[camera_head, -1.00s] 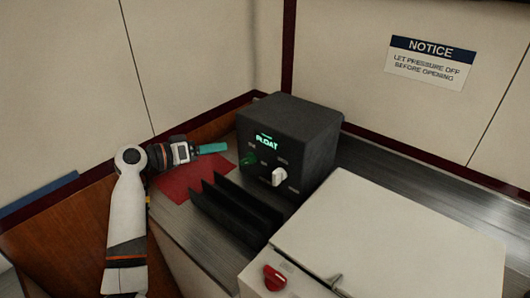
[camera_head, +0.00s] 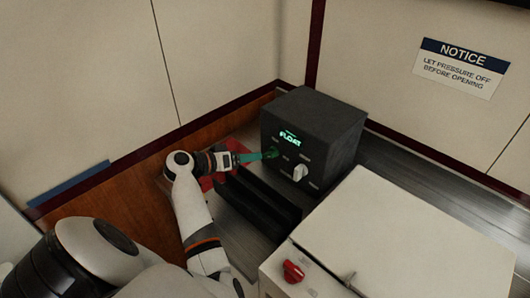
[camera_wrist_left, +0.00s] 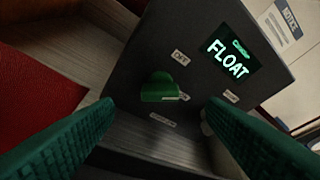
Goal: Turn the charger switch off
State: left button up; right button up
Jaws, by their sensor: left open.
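The charger is a black box (camera_head: 318,118) on the counter, with a lit green display (camera_head: 290,137) reading FLOAT. My left gripper (camera_head: 257,157) has green fingers and reaches the charger's front from the left. In the left wrist view the fingers are open, one on each side of the green switch, with nothing held. In the head view the fingers partly cover the switch. A white knob (camera_head: 299,173) sits lower right on the same face.
Dark upright fins (camera_head: 262,200) stand in front of the charger, below my left arm. A red mat (camera_wrist_left: 38,85) lies left of it. A white cabinet (camera_head: 410,235) with a red knob (camera_head: 293,271) stands front right. A notice sign (camera_head: 462,68) hangs on the wall behind.

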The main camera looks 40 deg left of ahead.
aim_at(265, 155)
pick_arm(q)
jog(key=x, duration=0.6)
jog(key=shift+w+p, duration=0.2)
jog(key=shift+p, duration=0.2)
jog(key=shift+c, duration=0.2)
jog(key=c, duration=0.9)
jog(key=shift+n+h, duration=0.5)
jog(key=shift+c, duration=0.2)
jog(key=o, duration=1)
